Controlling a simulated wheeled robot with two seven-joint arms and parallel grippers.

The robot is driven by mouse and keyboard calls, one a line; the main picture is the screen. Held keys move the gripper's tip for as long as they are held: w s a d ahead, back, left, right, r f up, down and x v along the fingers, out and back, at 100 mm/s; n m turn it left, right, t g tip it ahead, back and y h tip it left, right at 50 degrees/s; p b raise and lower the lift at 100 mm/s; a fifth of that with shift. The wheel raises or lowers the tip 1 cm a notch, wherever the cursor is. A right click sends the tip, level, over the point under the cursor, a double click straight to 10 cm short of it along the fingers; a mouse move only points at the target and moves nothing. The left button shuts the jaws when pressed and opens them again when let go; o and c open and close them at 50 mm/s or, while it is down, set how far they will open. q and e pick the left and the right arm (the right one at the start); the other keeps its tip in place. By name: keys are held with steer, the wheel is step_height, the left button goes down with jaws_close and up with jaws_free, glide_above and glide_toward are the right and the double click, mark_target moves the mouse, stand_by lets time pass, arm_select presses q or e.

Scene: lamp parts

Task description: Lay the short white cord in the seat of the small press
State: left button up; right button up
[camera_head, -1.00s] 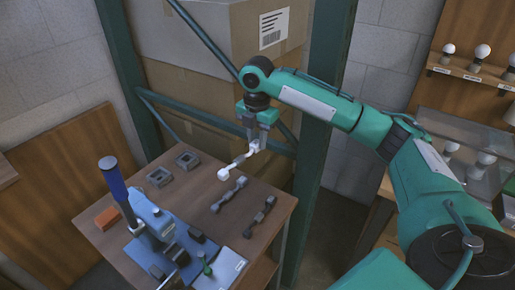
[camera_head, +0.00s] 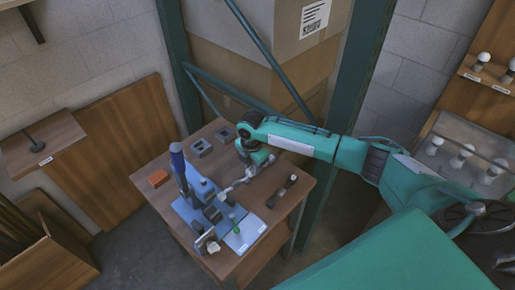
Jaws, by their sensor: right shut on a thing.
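The small press (camera_head: 203,188) is blue and stands on a blue base on the small table, its dark blue lever (camera_head: 178,160) upright. My right gripper (camera_head: 253,170) is low over the table, just right of the press. It is shut on the short white cord (camera_head: 236,187), whose pale end reaches left toward the press. The cord looks apart from the press, but the exact gap is hard to tell. The seat of the press is too small to make out clearly. My left gripper is not in view.
A dark cord (camera_head: 282,191) lies right of the gripper. A white card (camera_head: 246,232) and a pale knobbed item (camera_head: 212,246) are near the front edge.

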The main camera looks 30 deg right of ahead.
mark_target(229, 190)
steer(key=shift+s+a+f, duration=0.15)
steer(key=shift+a+f, duration=0.1)
steer(key=shift+a, duration=0.1)
steer(key=shift+s+a, duration=0.1)
steer(key=shift+a, duration=0.2)
steer(key=shift+s+a+f+b, duration=0.15)
steer(key=shift+s+a, duration=0.4)
steer(key=shift+a, duration=1)
steer(key=shift+s+a+b, duration=0.2)
steer(key=shift+s+a, duration=0.4)
steer(key=shift+a, duration=0.95)
steer(key=shift+s+a+f+b, duration=0.15)
steer(key=shift+s+a, duration=0.4)
steer(key=shift+a, duration=1)
steer(key=shift+f, duration=0.5)
steer(key=shift+f, duration=0.15)
steer(key=o, duration=1.1)
steer(key=shift+c, duration=0.2)
